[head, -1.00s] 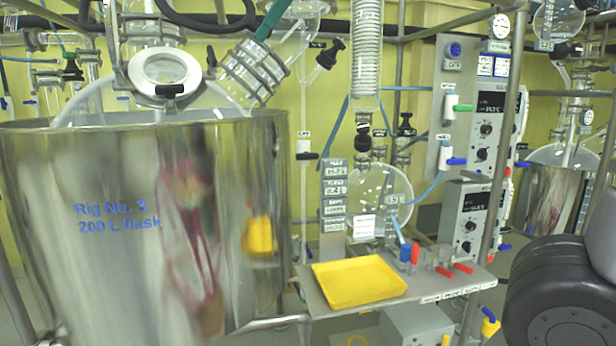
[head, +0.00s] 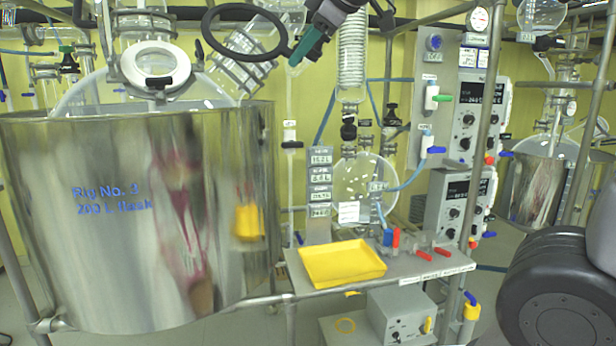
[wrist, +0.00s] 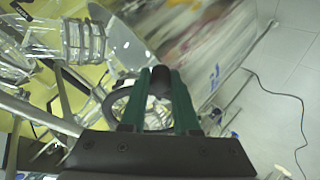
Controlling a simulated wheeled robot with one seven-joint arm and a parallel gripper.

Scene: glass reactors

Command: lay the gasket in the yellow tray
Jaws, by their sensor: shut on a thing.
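The gasket is a large black ring (head: 212,42), up in the air near the top of the head view. My gripper (head: 298,54), with green fingers, is shut on the right side of the ring. In the wrist view, the green fingers of my gripper (wrist: 160,84) pinch a dark part of the gasket (wrist: 107,104), and its loop shows to the left. The yellow tray (head: 342,264) lies empty on a grey shelf, well below the gripper and a little to its right in the head view.
The shelf (head: 430,265) also carries blue and red valve handles (head: 396,238) right of the tray. A round glass flask (head: 364,180) and a label column (head: 319,190) stand behind it. The large steel vessel (head: 100,240) fills the left. Control boxes (head: 465,200) stand right.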

